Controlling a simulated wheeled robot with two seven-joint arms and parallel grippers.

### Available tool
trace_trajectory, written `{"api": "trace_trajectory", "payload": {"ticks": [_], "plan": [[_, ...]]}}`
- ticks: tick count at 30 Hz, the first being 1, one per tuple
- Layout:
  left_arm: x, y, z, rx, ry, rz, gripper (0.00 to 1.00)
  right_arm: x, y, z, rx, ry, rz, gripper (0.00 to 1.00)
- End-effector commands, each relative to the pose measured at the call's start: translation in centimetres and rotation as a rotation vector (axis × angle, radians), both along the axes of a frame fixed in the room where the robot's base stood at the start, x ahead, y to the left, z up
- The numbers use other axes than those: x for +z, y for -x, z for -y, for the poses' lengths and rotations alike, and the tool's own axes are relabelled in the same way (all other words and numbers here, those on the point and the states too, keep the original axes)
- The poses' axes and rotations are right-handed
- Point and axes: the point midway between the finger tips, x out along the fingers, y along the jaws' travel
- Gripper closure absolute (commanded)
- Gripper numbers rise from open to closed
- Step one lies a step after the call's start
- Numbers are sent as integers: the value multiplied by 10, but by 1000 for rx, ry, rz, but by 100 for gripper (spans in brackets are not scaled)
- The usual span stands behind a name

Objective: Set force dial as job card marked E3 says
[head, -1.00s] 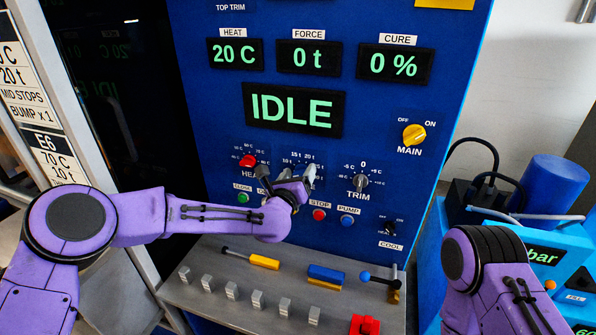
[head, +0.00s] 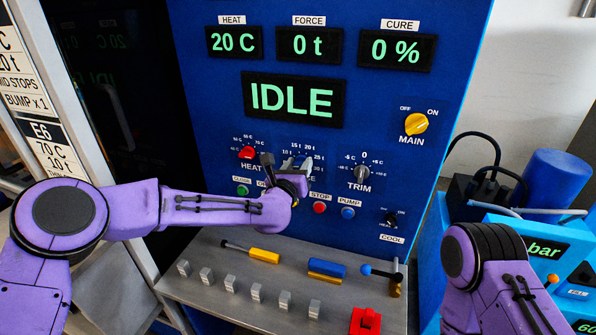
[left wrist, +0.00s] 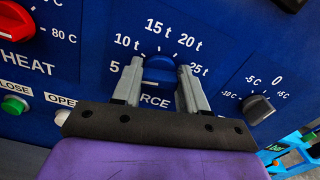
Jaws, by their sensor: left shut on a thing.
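The blue force dial (left wrist: 160,72) sits on the press panel, with a scale from 5 t to 25 t around it in the left wrist view. My left gripper (left wrist: 161,85) has one finger on each side of the dial and is shut on it. In the head view, my left gripper (head: 286,165) hides most of the dial. I cannot tell exactly which mark the dial points to. The force display (head: 309,45) reads 0 t. A card marked E6 (head: 42,150) reads 70 C, 10 t; another card (head: 12,75) above it is cut off. No E3 marking is visible.
The red heat knob (head: 247,153) and the trim knob (head: 361,175) flank the dial. Green, red and blue buttons lie below. A grey shelf (head: 205,300) with switches and levers juts out underneath. My right arm (head: 490,275) is at the lower right.

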Motion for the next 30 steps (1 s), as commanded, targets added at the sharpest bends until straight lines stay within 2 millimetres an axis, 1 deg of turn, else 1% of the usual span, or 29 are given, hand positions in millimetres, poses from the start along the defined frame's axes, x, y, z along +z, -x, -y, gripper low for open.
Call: {"api": "trace_trajectory", "payload": {"ticks": [1,12,21,30], "plan": [[-2,-1,-1,1,-34,18,88,-10,0,0,0,0,0,57],[0,0,2,2,-365,127,88,-40,0,0,0,0,0,57],[1,0,3,3,-637,215,88,-57,0,0,0,0,0,57],[1,1,5,4,-910,304,88,-69,0,0,0,0,0,57]]}}
